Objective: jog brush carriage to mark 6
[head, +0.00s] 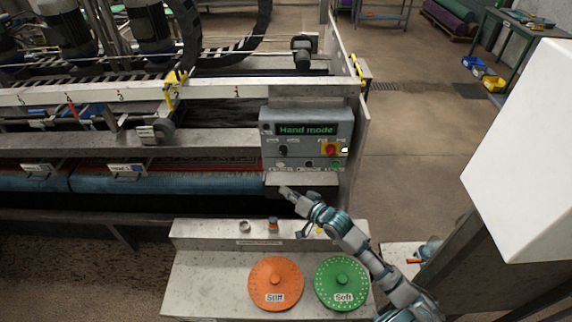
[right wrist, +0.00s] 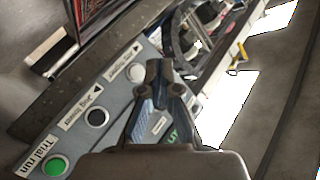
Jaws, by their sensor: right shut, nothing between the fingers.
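The grey control panel (head: 306,145) stands at the machine's right end, its display reading "Hand mode". In the right wrist view the panel (right wrist: 112,103) has a green button (right wrist: 55,165) labelled "Trial run", a black button (right wrist: 97,117) and a white button (right wrist: 135,73), with arrowed labels beside the black and white ones. My right gripper (head: 287,191) is shut and empty, just below the panel's lower edge in the head view. Its fingertips (right wrist: 160,68) appear beside the white button; contact cannot be told. A yellow pointer (head: 173,85) is near mark 2 on the numbered white rail (head: 218,91).
An orange disc (head: 275,284) labelled "Stiff" and a green disc (head: 342,284) labelled "Soft" lie on the metal bench (head: 205,282) below the panel. A dark cable chain (head: 235,50) and motors stand behind the rail. Open floor (head: 415,130) lies right of the machine.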

